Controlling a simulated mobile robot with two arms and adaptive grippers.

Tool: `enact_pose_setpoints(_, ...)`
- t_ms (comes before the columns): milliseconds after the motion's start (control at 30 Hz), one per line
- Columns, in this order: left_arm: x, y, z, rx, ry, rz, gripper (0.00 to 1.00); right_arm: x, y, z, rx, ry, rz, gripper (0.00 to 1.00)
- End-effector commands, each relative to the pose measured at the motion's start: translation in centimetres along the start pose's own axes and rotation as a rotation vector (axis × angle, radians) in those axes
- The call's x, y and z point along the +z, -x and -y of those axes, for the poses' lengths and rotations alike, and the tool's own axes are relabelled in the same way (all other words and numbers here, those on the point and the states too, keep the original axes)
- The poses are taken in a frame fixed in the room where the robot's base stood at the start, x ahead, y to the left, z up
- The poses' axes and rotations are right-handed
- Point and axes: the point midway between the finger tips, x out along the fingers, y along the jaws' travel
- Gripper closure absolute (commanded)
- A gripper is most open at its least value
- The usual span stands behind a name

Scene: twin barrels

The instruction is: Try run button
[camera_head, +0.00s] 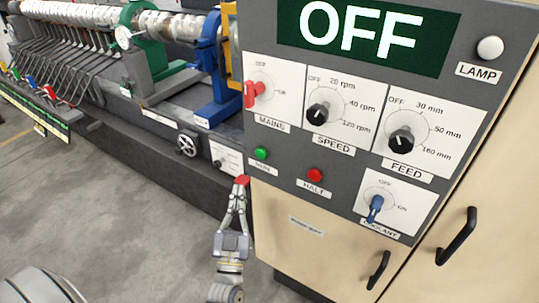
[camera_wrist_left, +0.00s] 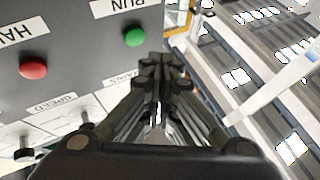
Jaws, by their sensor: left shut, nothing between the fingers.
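The green run button (camera_head: 261,153) is on the grey control panel (camera_head: 281,186), left of the red halt button (camera_head: 315,175). The big display (camera_head: 368,32) above reads OFF. My left gripper (camera_head: 241,181) is shut and empty, with its fingertips together, just below and left of the run button in the head view. In the left wrist view the run button (camera_wrist_left: 135,37) lies up and left of the fingertips (camera_wrist_left: 163,65), with the red halt button (camera_wrist_left: 33,67) farther left. The fingertips look close to the panel; contact cannot be told. My right gripper is not in view.
The red mains switch (camera_head: 254,93), black speed knob (camera_head: 318,114), black feed knob (camera_head: 402,141) and blue coolant switch (camera_head: 375,208) are on the panel. A lamp (camera_head: 490,48) is at top right. A long machine stands behind at left; open floor (camera_head: 130,220) lies before it.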

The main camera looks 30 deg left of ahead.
Motion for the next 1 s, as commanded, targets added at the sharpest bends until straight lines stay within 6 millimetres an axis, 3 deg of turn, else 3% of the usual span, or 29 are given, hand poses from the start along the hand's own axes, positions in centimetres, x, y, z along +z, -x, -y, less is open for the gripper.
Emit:
enact_pose_setpoints(100, -2.9, -1.0, 1.4, -0.051, -0.002, -0.075, 1.00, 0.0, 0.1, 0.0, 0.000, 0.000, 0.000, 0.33)
enact_pose_setpoints(300, -4.8, -1.4, 2.3, -0.085, -0.005, -0.126, 1.00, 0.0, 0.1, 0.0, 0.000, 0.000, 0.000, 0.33)
enact_pose_setpoints(733, -4.6, -1.8, 2.1, -0.086, -0.004, -0.127, 1.00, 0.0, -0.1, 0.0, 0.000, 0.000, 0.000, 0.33)
enact_pose_setpoints(1000, -3.1, -4.3, 0.7, -0.086, -0.003, -0.128, 1.00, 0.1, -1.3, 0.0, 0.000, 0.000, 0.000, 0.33)
